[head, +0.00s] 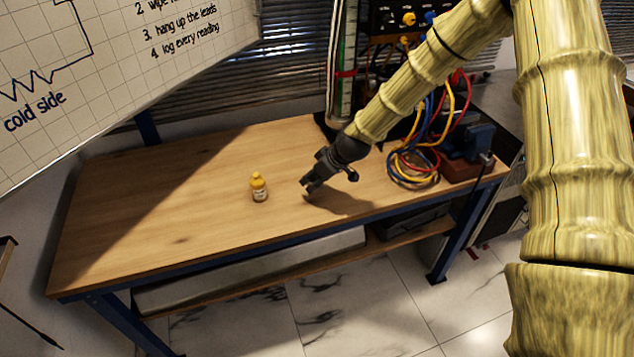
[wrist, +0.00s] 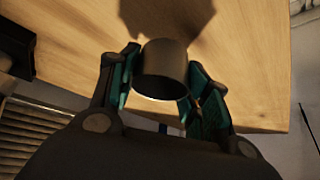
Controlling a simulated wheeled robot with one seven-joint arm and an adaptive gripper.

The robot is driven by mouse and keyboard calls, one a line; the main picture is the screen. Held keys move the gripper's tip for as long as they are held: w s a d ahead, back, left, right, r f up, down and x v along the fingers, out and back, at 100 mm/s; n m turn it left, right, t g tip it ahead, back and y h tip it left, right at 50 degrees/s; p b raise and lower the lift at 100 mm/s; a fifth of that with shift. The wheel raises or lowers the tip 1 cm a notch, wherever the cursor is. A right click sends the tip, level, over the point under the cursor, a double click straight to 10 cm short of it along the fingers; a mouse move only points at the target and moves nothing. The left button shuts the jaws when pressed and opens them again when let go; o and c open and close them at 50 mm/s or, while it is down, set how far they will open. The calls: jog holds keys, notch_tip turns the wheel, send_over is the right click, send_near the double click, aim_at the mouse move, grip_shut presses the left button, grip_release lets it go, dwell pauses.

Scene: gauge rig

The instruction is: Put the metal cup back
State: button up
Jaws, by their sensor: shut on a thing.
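The metal cup (wrist: 162,72) is a plain grey cylinder between the fingers in the wrist view. My gripper (wrist: 163,84) is shut on it, with a teal-padded finger on each side. The cup's shadow falls on the wood beyond it, and the cup appears to be above the table. In the head view my gripper (head: 306,187) is over the middle right of the wooden workbench (head: 180,210); the cup cannot be made out there.
Coiled coloured leads (head: 412,170) and a blue vise (head: 468,140) are at the right end. A tall gauge column (head: 343,65) stands at the back. The bench's left half is clear.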

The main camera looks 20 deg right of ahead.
jog(key=shift+w+d, duration=0.4)
jog(key=shift+f+p, duration=0.9)
jog(key=shift+f, duration=0.9)
jog(key=shift+f, duration=0.15)
jog(key=o, duration=1.1)
jog(key=shift+r, duration=0.25)
jog(key=b+v, duration=0.2)
jog(key=v, duration=0.9)
jog(key=shift+s+d+r, duration=0.15)
jog(key=shift+s+r, duration=0.1)
jog(key=shift+r, duration=0.05)
